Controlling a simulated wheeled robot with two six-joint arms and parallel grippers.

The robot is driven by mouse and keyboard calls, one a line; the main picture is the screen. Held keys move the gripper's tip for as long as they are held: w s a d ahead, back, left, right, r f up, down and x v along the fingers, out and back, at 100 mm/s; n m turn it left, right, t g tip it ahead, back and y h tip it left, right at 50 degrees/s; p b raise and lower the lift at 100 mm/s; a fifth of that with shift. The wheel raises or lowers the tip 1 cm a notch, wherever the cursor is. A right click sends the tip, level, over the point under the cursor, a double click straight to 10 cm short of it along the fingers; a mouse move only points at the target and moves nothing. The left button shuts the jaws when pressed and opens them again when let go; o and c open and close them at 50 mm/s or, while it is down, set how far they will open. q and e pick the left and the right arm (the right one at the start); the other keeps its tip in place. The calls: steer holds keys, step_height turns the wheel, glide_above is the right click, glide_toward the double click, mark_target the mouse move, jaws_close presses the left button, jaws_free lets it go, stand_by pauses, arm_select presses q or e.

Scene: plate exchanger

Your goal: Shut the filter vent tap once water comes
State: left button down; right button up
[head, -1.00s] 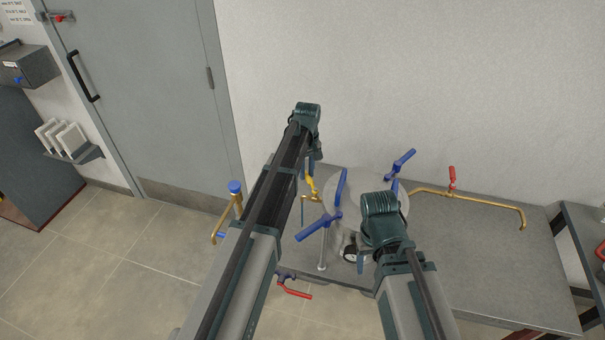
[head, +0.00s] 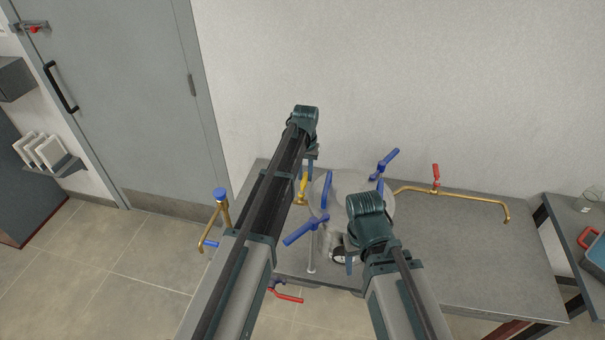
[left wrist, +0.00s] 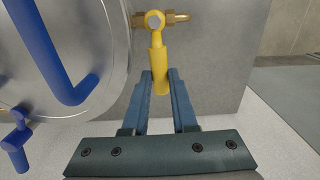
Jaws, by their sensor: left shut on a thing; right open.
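The yellow tap handle (head: 303,184) of the brass vent tap is beside the round metal filter vessel (head: 383,207). In the left wrist view the yellow handle (left wrist: 158,62) hangs down from its bolt, with the brass fitting (left wrist: 180,17) behind. My left gripper (left wrist: 160,82) is shut on the lower end of this handle. In the head view my left gripper (head: 311,165) is partly hidden by its own arm. My right gripper (head: 349,262) is open, in front of the vessel near the gauge (head: 338,256). I cannot make out any water.
Blue clamp handles (head: 306,230) stick out around the vessel lid. A brass pipe with a red tap (head: 435,177) runs across the grey bench (head: 470,260) at right. A brass pipe with a blue knob (head: 220,194) stands left. A red lever (head: 288,297) is below the bench front.

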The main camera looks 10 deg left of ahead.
mark_target(306, 178)
arm_select(q)
steer(key=shift+d, duration=0.15)
stand_by(0.4)
steer(key=c, duration=0.7)
jaws_free()
steer(key=shift+r, duration=0.15)
step_height(306, 178, up, 14)
steer(key=p, duration=1.3)
steer(key=shift+f+p, duration=0.25)
steer(key=shift+p, duration=0.15)
steer(key=shift+s+f, duration=0.1)
